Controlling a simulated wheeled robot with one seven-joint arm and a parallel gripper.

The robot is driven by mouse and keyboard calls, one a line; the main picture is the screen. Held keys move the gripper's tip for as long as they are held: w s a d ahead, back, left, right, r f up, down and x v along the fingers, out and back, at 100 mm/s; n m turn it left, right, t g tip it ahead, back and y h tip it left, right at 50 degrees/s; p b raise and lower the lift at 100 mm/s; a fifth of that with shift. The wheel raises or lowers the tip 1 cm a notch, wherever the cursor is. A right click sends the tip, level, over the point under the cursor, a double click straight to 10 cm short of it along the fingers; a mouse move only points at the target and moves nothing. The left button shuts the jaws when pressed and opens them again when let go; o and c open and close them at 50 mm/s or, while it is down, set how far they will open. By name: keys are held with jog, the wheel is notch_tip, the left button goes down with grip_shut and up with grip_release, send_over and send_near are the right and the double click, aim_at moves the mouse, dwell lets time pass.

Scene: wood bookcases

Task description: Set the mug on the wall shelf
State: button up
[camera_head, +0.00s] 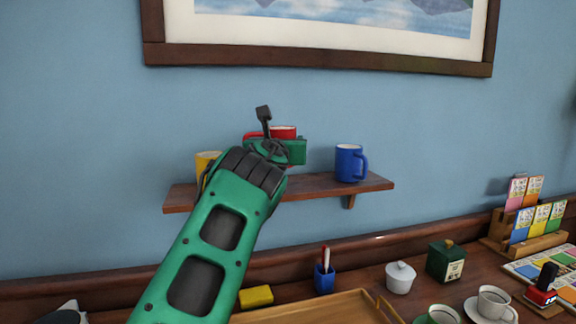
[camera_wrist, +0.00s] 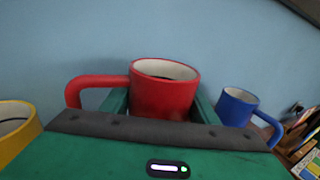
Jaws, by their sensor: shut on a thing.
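The red mug (camera_head: 284,131) is between the fingers of my gripper (camera_head: 278,150), over the middle part of the wooden wall shelf (camera_head: 318,186). In the wrist view the red mug (camera_wrist: 163,98) is upright, with its handle to the left and a green finger on each side of it. My gripper (camera_wrist: 162,108) is shut on its body. In the head view its rim is higher than that of the blue mug. Its base is hidden by my gripper, so I cannot tell whether it touches the shelf.
A yellow mug (camera_head: 206,161) stands at the shelf's left part, partly behind my arm. A blue mug (camera_head: 349,163) stands to the right. The shelf's right end is bare. A framed picture (camera_head: 320,55) hangs above. The counter below holds a white lidded pot (camera_head: 399,278) and other things.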

jog(key=shift+w+d+f, duration=0.2)
jog(key=shift+w+f, duration=0.15)
jog(key=shift+w, duration=0.3)
jog(key=shift+w+d+f, duration=0.2)
jog(key=shift+w+f, duration=0.15)
jog(key=shift+w, duration=0.25)
jog(key=shift+f, duration=2.05)
jog(key=shift+f, duration=0.1)
jog(key=o, duration=1)
jog(key=shift+c, duration=0.2)
jog(key=s+a, duration=0.1)
jog(key=s, duration=1)
jog(key=shift+s+a, duration=0.3)
jog(key=shift+s, duration=0.1)
jog(key=shift+a, duration=0.1)
